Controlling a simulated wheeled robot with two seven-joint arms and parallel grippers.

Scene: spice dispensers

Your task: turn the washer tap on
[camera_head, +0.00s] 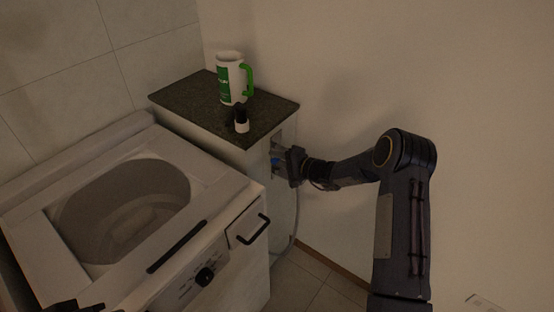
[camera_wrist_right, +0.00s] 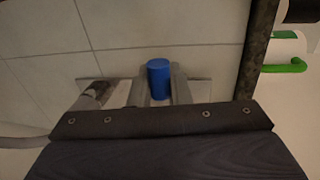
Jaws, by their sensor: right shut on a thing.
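The washer tap's blue knob (camera_head: 274,161) is by the side of the counter, beside the washer. In the right wrist view the blue knob (camera_wrist_right: 159,78) stands between the two grey fingers of my right gripper (camera_wrist_right: 159,92), with a metal fitting (camera_wrist_right: 95,95) to its left. My right gripper (camera_head: 279,160) is shut on the knob. Much of the tap body is hidden behind the gripper. A dark piece at the bottom left edge of the head view looks like part of my left gripper (camera_head: 70,306); its fingers cannot be made out.
The white washer (camera_head: 235,192) has a round window and a black handle. A dark countertop (camera_head: 180,98) bears a white and green mug (camera_head: 231,80) and a small black and white bottle (camera_head: 241,122). A pale hose (camera_head: 296,215) hangs below the tap.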

